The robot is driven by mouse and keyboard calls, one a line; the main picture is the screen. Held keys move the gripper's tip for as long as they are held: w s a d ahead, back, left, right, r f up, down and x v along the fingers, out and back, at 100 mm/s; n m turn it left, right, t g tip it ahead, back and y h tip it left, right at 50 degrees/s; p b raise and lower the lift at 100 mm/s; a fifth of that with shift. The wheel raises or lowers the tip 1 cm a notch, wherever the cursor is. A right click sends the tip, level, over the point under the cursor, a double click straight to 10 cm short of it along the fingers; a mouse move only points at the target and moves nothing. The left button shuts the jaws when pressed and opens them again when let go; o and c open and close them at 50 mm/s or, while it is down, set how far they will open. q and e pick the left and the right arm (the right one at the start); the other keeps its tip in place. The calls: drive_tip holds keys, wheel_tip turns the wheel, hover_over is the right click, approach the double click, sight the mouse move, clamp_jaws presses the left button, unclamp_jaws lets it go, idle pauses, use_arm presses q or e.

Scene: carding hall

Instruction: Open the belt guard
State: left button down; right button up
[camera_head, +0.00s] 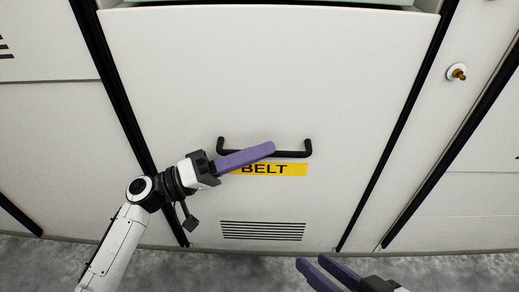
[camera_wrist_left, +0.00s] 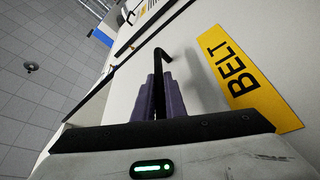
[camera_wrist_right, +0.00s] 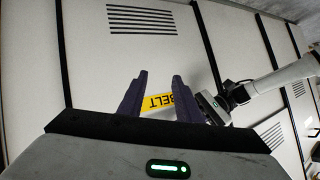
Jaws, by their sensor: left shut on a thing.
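The belt guard (camera_head: 270,70) is a large white panel with black edge strips at its left and right. A black bar handle (camera_head: 293,153) sits on it above a yellow BELT label (camera_head: 290,169). My left gripper (camera_head: 268,150) has its purple fingers on the handle's bar. The left wrist view shows the fingers (camera_wrist_left: 159,90) shut around the handle, whose bent end (camera_wrist_left: 160,55) sticks out beyond them. My right gripper (camera_head: 308,262) is open and empty, low in front of the panel. In the right wrist view its fingers (camera_wrist_right: 155,95) are apart with the label beyond.
A slotted vent (camera_head: 262,231) is low on the guard. A brass-coloured knob (camera_head: 457,73) is on the panel at the right. White panels flank the guard on both sides. Grey floor (camera_head: 220,270) runs along the front.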

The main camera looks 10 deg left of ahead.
use_arm(q)
drive_tip(key=c, duration=1.8)
unclamp_jaws()
drive_tip(key=shift+p+v, duration=0.5)
drive_tip(key=shift+v, duration=4.7)
use_arm(e)
drive_tip(key=shift+s+d+f+h, duration=0.1)
drive_tip(key=shift+d+f+h, duration=0.2)
drive_tip(key=shift+f, duration=0.3)
drive_tip(key=shift+r, duration=0.1)
